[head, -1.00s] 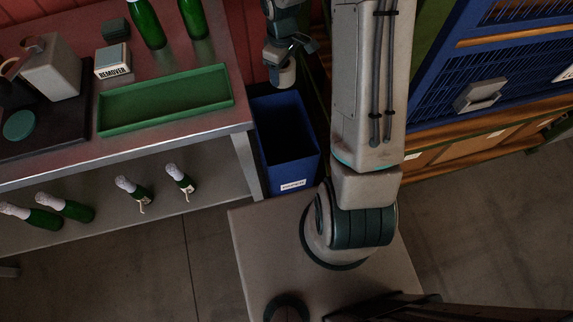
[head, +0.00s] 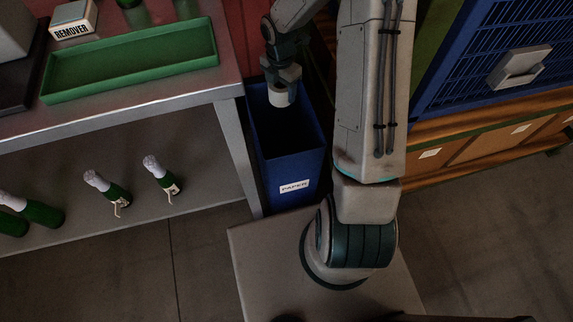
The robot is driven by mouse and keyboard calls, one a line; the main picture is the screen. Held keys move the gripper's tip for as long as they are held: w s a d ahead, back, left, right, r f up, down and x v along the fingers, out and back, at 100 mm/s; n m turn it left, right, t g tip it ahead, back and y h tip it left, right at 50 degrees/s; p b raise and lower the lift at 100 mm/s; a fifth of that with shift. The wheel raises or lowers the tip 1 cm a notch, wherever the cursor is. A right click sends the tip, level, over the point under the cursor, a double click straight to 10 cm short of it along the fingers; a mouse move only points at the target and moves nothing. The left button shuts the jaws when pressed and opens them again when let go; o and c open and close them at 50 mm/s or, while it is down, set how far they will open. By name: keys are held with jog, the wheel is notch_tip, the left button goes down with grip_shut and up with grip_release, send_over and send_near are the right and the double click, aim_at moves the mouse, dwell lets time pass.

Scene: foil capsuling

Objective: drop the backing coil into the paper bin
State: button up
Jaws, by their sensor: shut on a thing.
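The paper bin (head: 290,170) is a tall blue open-topped box with a white "PAPER" label, standing on the floor beside the table. My gripper (head: 281,88) points down over the bin's mouth, near its back part. It is shut on the backing coil (head: 280,99), a small pale round piece that shows below the fingers. The coil appears at about the height of the bin's rim; I cannot tell exactly how high. The inside of the bin is dark and its bottom is not clear.
The metal table (head: 150,105) with a green tray (head: 130,65) and a remover box (head: 74,20) stands left of the bin. A blue louvred cabinet (head: 480,70) and wooden drawers (head: 490,145) stand at the right.

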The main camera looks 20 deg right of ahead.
jog(key=shift+w+f+n+b, duration=0.1)
jog(key=shift+f+n+b, duration=0.55)
jog(key=shift+f+n, duration=0.5)
jog(key=shift+m, duration=0.25)
notch_tip(320, 180, down, 6)
jog(key=b, duration=0.6)
jog(key=o, duration=1.1)
jog(key=shift+r, duration=0.1)
notch_tip(320, 180, up, 14)
jog(key=p, duration=0.4)
jog(key=shift+p, duration=0.4)
